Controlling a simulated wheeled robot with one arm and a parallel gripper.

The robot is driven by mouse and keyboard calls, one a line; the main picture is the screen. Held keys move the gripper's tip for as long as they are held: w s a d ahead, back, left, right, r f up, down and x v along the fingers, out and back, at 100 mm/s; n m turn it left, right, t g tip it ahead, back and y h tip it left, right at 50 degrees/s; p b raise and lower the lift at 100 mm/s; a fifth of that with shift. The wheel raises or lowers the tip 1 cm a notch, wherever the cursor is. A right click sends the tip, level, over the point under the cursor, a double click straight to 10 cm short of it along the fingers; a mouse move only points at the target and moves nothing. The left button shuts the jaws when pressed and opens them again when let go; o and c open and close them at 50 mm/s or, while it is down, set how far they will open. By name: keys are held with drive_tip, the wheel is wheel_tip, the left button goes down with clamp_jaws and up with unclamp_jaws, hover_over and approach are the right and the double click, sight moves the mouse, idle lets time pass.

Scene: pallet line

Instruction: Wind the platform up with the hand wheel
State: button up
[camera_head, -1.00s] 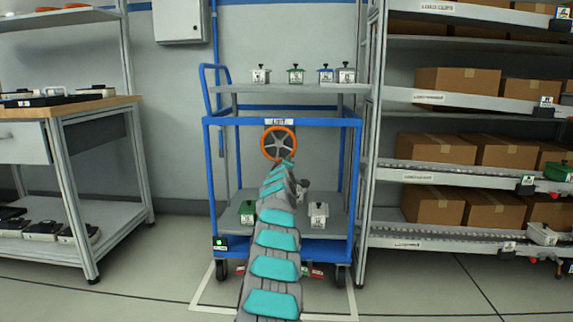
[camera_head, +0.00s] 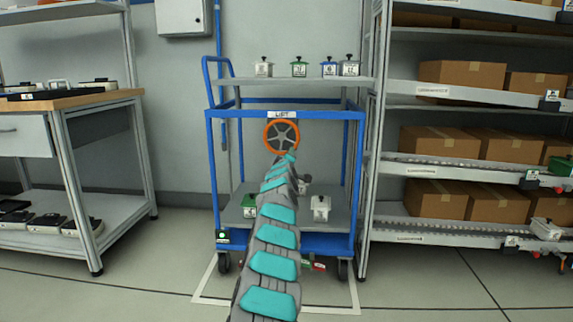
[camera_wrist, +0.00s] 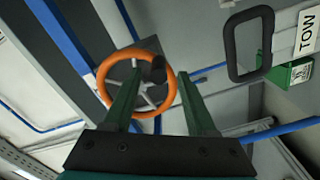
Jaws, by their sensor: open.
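The orange hand wheel (camera_head: 282,136) is on the front of a blue cart, below a sign reading LIFT (camera_head: 282,114). The cart's grey upper platform (camera_head: 290,84) stands above the blue frame and bears several small lidded pots. In the wrist view the wheel (camera_wrist: 103,78) shows grey spokes and a black knob (camera_wrist: 158,68) on its rim. My gripper (camera_wrist: 161,75) is open, its two dark green fingers reaching toward the wheel with the knob between their tips. Whether they touch it cannot be told. In the head view my arm hides the gripper.
A lower shelf (camera_head: 233,211) on the cart holds a green and a white pot. A rack with boxes (camera_head: 462,73) stands close on the right, a workbench (camera_head: 70,103) on the left. In the wrist view a black loop handle (camera_wrist: 234,48) is beside a TOW sign (camera_wrist: 308,31).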

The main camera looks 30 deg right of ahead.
drive_tip(key=shift+b+v, duration=0.45)
drive_tip(key=shift+v, duration=2.3)
drive_tip(key=shift+f, duration=0.1)
